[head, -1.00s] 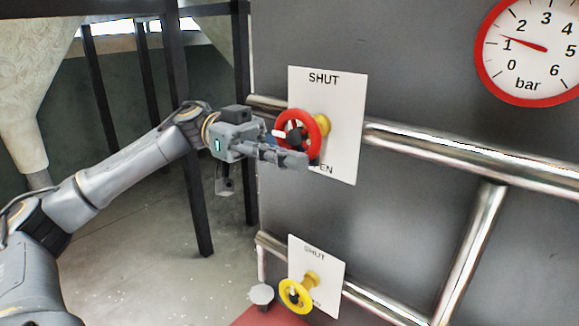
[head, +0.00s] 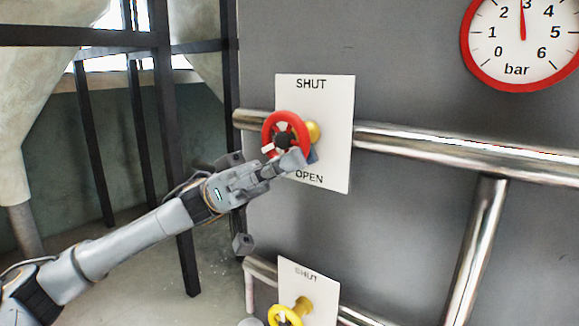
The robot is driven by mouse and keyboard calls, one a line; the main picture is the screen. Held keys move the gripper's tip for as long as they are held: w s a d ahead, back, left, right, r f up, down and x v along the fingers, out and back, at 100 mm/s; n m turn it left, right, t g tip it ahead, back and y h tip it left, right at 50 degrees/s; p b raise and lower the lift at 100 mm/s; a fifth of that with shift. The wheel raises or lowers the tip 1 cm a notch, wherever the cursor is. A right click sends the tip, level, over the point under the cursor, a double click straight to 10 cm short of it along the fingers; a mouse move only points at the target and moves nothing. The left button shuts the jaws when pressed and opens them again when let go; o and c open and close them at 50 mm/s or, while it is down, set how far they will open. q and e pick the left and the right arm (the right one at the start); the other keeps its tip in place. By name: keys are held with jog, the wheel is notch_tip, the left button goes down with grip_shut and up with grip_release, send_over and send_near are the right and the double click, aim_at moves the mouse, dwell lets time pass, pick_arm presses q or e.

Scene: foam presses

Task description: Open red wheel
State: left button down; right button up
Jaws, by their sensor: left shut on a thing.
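The red wheel (head: 285,117) sits on a brass stem in front of a white plate (head: 335,130) marked SHUT at the top and OPEN at the bottom. A pale pointer (head: 268,149) on the wheel points left and slightly down. My left gripper (head: 286,163) comes from the lower left and is shut on the lower rim of the red wheel. Its fingers cover part of the lower rim. My right gripper is not in view.
A red-rimmed pressure gauge (head: 466,45) at the upper right reads nearly 3 bar. A shiny pipe (head: 450,152) runs behind the plate. A yellow wheel (head: 285,314) on a second plate is below, partly cut off. Dark posts (head: 170,150) stand at the left.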

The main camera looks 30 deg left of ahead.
pick_arm(q)
jog(key=shift+r, duration=0.2)
jog(key=c, duration=1.4)
grip_release()
jog(key=shift+o, duration=0.2)
jog(key=shift+f, duration=0.1)
jog(key=v, duration=1.2)
jog(key=shift+w+a, duration=0.1)
